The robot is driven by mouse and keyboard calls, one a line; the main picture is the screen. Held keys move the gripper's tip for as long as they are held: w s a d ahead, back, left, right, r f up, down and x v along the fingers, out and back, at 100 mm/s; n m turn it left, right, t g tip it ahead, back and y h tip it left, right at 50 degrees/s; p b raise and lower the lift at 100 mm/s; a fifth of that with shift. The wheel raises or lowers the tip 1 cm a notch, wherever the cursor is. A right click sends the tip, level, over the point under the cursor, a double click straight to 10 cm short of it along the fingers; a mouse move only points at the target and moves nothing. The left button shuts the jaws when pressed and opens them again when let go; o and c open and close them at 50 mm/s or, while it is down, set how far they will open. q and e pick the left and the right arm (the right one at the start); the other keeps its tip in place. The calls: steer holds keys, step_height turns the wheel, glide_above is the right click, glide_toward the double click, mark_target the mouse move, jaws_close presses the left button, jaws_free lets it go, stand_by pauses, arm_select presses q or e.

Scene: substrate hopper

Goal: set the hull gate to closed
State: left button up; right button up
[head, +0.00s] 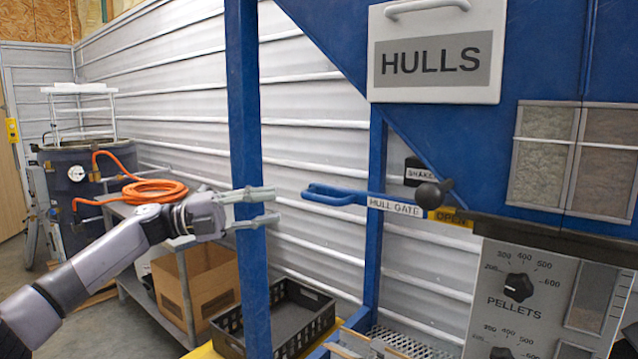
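The hull gate (348,197) is a flat blue bar with a looped handle at its left end and a white "HULL GATE" label. It sticks out to the left from the blue hopper frame. A yellow "OPEN" label (453,217) shows at its right end, partly behind a black ball knob (432,195). My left gripper (275,204) is open and empty, its fingers pointing right across the front of a blue post. In the picture, its tips are a short way left of the gate's loop and apart from it. My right gripper is not in view.
The blue post (247,120) stands upright at the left gripper. A black crate (315,318) and a cardboard box (200,285) are below. A panel with PELLETS dials (519,287) is at right. A bench with an orange hose (153,190) is behind my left arm.

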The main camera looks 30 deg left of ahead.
mark_target(312, 198)
arm_select(q)
steer(key=p+x, duration=0.4)
steer(key=x, duration=0.5)
steer(key=shift+w+d+r+p, duration=0.15)
steer(key=shift+w+d+p, duration=0.15)
steer(key=shift+p, duration=0.05)
steer(key=shift+w+d, duration=0.35)
steer(key=shift+d, duration=0.05)
steer(key=shift+c, duration=0.4)
jaws_close()
